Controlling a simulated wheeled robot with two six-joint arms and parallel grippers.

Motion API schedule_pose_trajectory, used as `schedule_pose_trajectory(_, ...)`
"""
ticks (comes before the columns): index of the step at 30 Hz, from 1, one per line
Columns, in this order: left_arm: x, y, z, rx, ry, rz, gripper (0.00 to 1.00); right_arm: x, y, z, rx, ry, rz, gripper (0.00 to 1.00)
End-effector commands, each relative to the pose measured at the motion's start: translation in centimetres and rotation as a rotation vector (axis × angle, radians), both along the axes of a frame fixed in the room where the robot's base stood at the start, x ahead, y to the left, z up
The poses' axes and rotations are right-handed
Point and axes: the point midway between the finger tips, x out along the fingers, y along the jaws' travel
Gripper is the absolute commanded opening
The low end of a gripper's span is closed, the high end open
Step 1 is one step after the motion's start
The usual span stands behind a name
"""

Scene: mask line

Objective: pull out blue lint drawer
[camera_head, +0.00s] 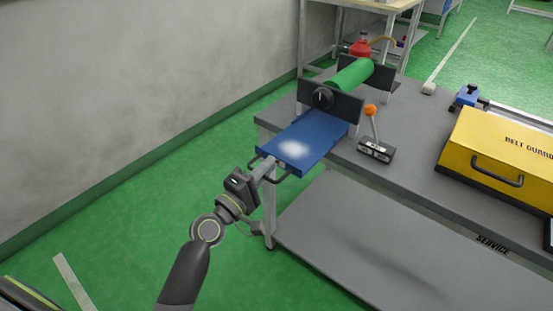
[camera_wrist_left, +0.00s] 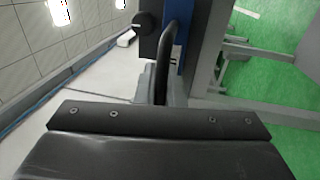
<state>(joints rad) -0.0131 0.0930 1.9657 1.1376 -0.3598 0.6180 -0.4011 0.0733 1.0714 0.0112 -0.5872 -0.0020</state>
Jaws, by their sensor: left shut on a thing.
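The blue lint drawer (camera_head: 308,143) sticks out past the front edge of the bench, below the green roller (camera_head: 350,75), with a white patch of lint on its top. A dark bar handle (camera_head: 281,170) is on its front end. My left gripper (camera_head: 266,168) is shut on this handle. In the left wrist view, the dark handle (camera_wrist_left: 166,62) runs up from behind the gripper body, and a strip of the blue drawer (camera_wrist_left: 181,40) shows beside it. My right gripper is not in view.
A lower shelf (camera_head: 340,230) lies beneath. Green floor is clear at the left.

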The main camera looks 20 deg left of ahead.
Motion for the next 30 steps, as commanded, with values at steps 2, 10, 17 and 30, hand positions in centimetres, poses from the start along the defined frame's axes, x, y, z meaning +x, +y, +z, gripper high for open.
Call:
schedule_pose_trajectory(2, -0.8, 0.3, -0.2, 0.002, 0.004, -0.001, 0.00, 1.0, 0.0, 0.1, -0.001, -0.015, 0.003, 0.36)
schedule_pose_trajectory(10, -1.3, 0.5, -0.1, 0.000, 0.003, -0.001, 0.00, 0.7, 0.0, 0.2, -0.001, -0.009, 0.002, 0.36)
schedule_pose_trajectory(17, -1.3, 0.5, -0.1, 0.000, 0.003, -0.001, 0.15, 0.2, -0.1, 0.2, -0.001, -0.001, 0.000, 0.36)
schedule_pose_trajectory(30, -2.1, 0.8, -0.4, 0.001, 0.004, 0.001, 0.18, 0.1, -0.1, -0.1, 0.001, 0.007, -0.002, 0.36)
